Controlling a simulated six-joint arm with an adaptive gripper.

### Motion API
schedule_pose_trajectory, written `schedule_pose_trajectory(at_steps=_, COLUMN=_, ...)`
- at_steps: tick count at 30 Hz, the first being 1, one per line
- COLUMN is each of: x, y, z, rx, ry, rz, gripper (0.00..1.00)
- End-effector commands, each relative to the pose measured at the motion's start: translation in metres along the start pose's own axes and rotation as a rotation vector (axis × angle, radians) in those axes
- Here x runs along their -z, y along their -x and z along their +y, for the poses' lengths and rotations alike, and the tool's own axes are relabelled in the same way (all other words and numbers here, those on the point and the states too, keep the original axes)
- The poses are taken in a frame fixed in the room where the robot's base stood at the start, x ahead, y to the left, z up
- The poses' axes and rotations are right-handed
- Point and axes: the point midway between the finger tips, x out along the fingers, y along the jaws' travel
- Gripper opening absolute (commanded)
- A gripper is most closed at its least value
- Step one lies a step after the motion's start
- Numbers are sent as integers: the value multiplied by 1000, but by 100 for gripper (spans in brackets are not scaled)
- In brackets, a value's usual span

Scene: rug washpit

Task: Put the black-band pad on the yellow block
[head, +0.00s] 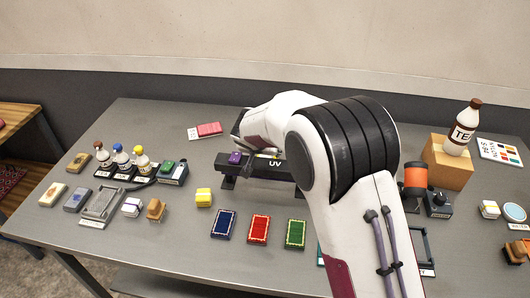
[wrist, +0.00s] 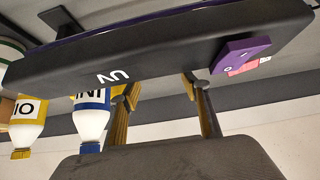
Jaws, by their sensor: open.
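A yellow block (head: 203,197) with a pale lower part stands on the grey table, left of the blue patterned mat. A small white pad with a dark band (head: 131,207) sits further left, beside a brown one; it looks like the black-band pad, but it is too small to be sure. Another white pad (head: 489,209) with a coloured band stands at the far right. My gripper (wrist: 160,85) is open, with nothing visible between its fingers, close to the black UV bar (wrist: 160,55). In the head view my arm hides its fingers.
The UV bar (head: 262,166) carries a purple item (head: 235,158). Bottles (head: 122,158) and blocks crowd the left. Blue (head: 223,225), red (head: 259,229) and green (head: 295,234) mats lie in front. A wooden box (head: 446,167) bears a bottle (head: 462,128) at right.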

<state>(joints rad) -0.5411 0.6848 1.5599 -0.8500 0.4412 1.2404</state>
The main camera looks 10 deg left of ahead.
Motion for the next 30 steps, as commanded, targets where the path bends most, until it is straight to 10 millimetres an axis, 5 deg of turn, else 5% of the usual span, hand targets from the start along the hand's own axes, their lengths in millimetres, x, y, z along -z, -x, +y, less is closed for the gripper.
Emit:
schedule_pose_trajectory(at_steps=15, x=0, y=56, z=0, rx=0, ry=0, rz=0, gripper=47)
schedule_pose_trajectory(at_steps=30, x=0, y=63, z=0, rx=-1, ry=0, rz=-1, gripper=47)
